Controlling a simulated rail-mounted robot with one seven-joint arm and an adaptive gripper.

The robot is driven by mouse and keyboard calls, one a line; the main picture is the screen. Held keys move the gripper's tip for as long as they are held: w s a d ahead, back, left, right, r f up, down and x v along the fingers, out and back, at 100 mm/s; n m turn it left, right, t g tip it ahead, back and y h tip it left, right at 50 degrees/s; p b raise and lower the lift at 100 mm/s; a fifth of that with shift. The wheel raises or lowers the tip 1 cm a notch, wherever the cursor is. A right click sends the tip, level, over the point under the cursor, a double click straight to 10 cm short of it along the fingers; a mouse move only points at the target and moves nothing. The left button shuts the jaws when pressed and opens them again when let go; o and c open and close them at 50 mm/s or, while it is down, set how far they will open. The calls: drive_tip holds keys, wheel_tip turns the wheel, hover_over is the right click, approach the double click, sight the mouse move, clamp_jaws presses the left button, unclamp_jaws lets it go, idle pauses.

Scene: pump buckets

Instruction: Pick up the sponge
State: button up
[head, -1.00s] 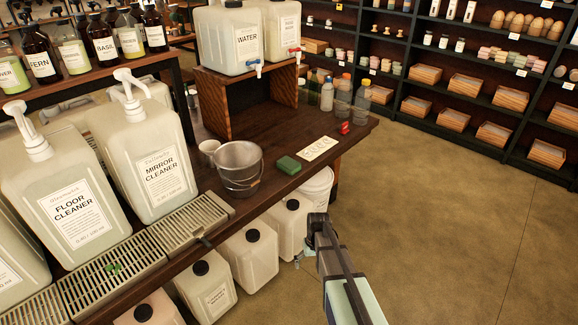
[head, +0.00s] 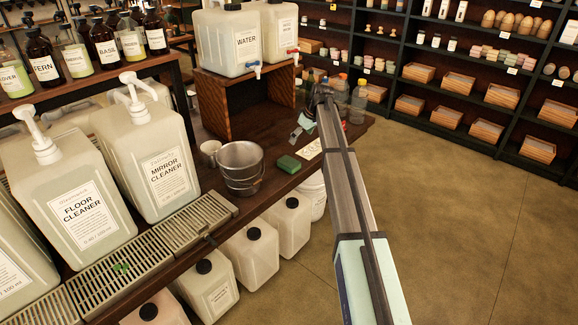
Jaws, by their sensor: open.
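The green sponge (head: 289,163) lies flat on the dark wooden counter, to the right of the metal bucket and near the counter's front edge. My gripper (head: 297,134) is open and empty, with its fingers pointing down and left. In the picture it shows just above and to the right of the sponge, apart from it. My arm covers part of the white card and of the bottles behind.
A metal bucket (head: 241,168) and a small cup (head: 210,153) stand left of the sponge. A white card (head: 311,150) lies to its right. Large pump jugs (head: 145,155) fill the left. A wooden riser (head: 240,105) with water containers stands behind. The floor at right is clear.

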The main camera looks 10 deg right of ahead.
drive_tip(key=p, duration=0.3)
approach(289, 162)
drive_tip(key=x, duration=0.5)
drive_tip(key=shift+w+r, duration=0.1)
drive_tip(key=shift+w, duration=0.2)
drive_tip(key=p+x, duration=0.2)
drive_tip(key=x, duration=0.2)
drive_tip(key=shift+w+a+f, duration=0.1)
drive_tip(key=shift+f, duration=0.5)
drive_tip(key=shift+f, duration=0.25)
drive_tip(key=c, duration=0.9)
drive_tip(key=shift+o, duration=0.2)
drive_tip(key=shift+r, duration=0.15)
